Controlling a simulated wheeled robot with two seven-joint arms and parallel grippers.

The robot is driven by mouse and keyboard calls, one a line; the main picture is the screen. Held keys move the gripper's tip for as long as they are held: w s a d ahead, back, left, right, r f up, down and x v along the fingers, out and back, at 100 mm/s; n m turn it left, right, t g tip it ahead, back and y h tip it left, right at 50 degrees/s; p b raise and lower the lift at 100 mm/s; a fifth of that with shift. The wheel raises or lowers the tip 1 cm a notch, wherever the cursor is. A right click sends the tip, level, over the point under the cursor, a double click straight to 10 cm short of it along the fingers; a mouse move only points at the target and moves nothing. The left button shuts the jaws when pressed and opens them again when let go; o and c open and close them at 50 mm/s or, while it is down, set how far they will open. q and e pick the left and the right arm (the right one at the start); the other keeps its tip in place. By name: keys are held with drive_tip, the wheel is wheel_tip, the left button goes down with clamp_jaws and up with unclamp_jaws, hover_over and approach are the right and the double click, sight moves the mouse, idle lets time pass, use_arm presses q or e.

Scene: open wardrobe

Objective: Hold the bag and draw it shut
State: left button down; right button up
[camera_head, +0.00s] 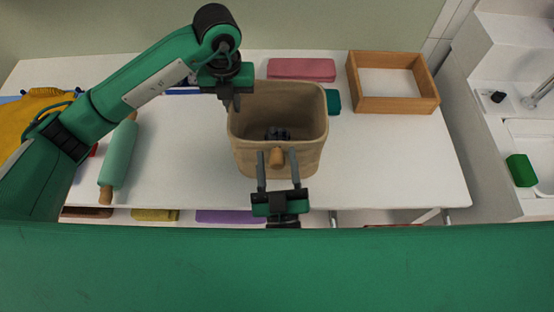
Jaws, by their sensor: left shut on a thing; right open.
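The tan bag (295,105) stands upright on the white table with its mouth wide open. A dark object (277,133) lies inside it; its shape is unclear. A brown knob-like pull (277,157) sticks out at the bag's front. My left gripper (236,104) comes from the upper left and is shut at the bag's left rim, near the back corner; its tips partly hide the rim. My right gripper (278,157) is in front of the bag, open, with one finger on each side of the pull; I cannot tell whether they touch it.
A teal rolling pin (118,157) lies left on the white table (390,160). A pink item (301,68) lies behind the bag, a teal item (333,101) to its right. A wooden tray (437,98) is at the back right.

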clamp_jaws()
drive_tip(key=s, duration=0.4)
drive_tip(key=shift+s+f, duration=0.1)
drive_tip(key=shift+s, duration=0.3)
unclamp_jaws()
drive_tip(key=shift+w, duration=0.15)
